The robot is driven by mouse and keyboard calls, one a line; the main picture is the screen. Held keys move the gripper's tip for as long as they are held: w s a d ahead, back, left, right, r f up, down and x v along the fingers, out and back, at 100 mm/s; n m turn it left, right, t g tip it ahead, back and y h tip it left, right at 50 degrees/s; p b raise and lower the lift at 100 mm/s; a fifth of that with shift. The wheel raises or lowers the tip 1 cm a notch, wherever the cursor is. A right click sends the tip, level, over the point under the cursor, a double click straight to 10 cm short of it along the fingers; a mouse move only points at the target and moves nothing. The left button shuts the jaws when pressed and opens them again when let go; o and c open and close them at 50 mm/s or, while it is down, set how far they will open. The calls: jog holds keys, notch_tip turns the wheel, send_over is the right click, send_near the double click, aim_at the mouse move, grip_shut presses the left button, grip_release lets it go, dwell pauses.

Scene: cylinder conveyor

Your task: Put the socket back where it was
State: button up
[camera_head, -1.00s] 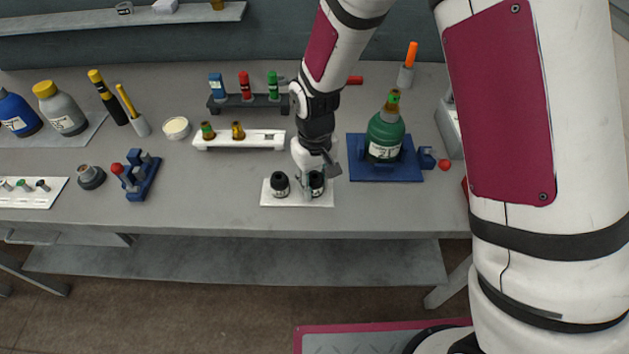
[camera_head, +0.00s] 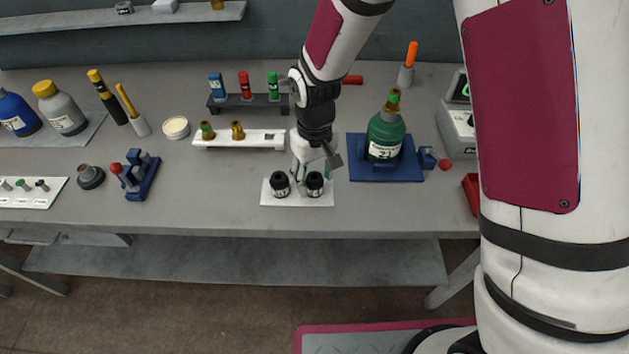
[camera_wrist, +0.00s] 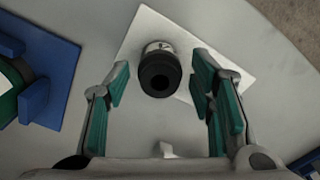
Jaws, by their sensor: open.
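My gripper (camera_head: 312,170) is open, just above and behind the right socket. In the wrist view, one black socket (camera_wrist: 159,72) with a pale label stands on the white plate (camera_wrist: 137,40). It appears between and beyond the spread teal finger pads of my gripper (camera_wrist: 162,95), with gaps on both sides. The other socket does not show there, probably hidden by a finger.
A green bottle (camera_head: 384,137) stands on a blue base (camera_head: 408,172) to the right of the plate. A white rack (camera_head: 260,140) with two amber pieces lies behind and left. A dark rack (camera_head: 262,104) with coloured vials is farther back. The bench left of the plate (camera_head: 215,190) is clear.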

notch_tip(320, 180, up, 10)
dwell(0.3)
jog(key=shift+d, duration=0.1)
jog(key=s+d+r+m+t, duration=0.3)
jog(key=s+d+r, duration=0.3)
jog(key=d+r, duration=0.6)
jog(key=s+d+r+m+t, duration=0.1)
jog(key=s+d+r, duration=0.2)
jog(key=s, duration=0.3)
jog(key=s+d+r+m+t, duration=0.1)
jog(key=s+d+r, duration=0.2)
jog(key=s, duration=0.3)
jog(key=shift+s+m, duration=0.15)
jog(key=shift+m, duration=0.15)
